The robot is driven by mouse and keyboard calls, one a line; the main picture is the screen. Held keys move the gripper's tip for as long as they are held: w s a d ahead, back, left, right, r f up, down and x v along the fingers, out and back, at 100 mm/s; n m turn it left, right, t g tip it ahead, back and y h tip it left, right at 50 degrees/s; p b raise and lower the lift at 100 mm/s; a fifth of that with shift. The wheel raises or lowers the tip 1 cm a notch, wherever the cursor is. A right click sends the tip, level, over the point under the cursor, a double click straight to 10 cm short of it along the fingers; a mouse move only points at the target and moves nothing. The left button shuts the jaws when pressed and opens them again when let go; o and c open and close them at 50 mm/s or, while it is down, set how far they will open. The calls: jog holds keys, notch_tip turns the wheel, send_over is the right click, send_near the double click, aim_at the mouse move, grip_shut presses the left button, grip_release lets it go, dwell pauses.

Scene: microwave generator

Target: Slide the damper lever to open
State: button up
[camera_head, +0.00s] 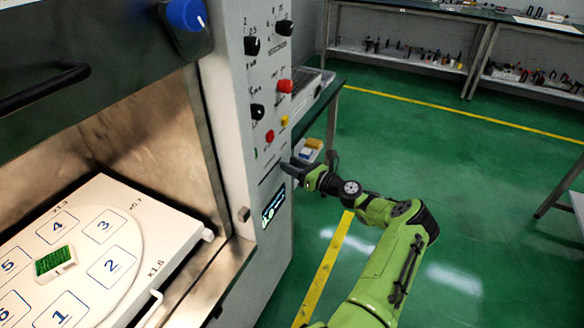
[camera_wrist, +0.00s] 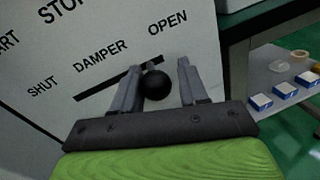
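The damper lever shows as a round black knob (camera_wrist: 156,85) in the wrist view. Behind it a dark slanted slot (camera_wrist: 95,90) runs between the labels SHUT at left and OPEN at right. The knob appears in front of the slot's right part, near the OPEN end; its stem is hidden. My gripper (camera_wrist: 158,82) is open, with one finger on each side of the knob. The left finger is close to the knob, and a gap shows at the right finger. In the head view my gripper (camera_head: 291,168) is at the panel, hiding the lever.
The grey control panel (camera_head: 235,110) carries black knobs, a red knob (camera_head: 285,86) and a small lit display (camera_head: 273,205) below my gripper. The open chamber with a white numbered tray (camera_head: 185,232) is at left. Green floor (camera_head: 450,170) is clear at right.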

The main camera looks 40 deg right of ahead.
jog(key=shift+o, duration=1.1)
jog(key=shift+d, duration=0.1)
jog(key=s+d+p, duration=0.2)
jog(key=s, duration=1.3)
jog(key=shift+s+p, duration=0.3)
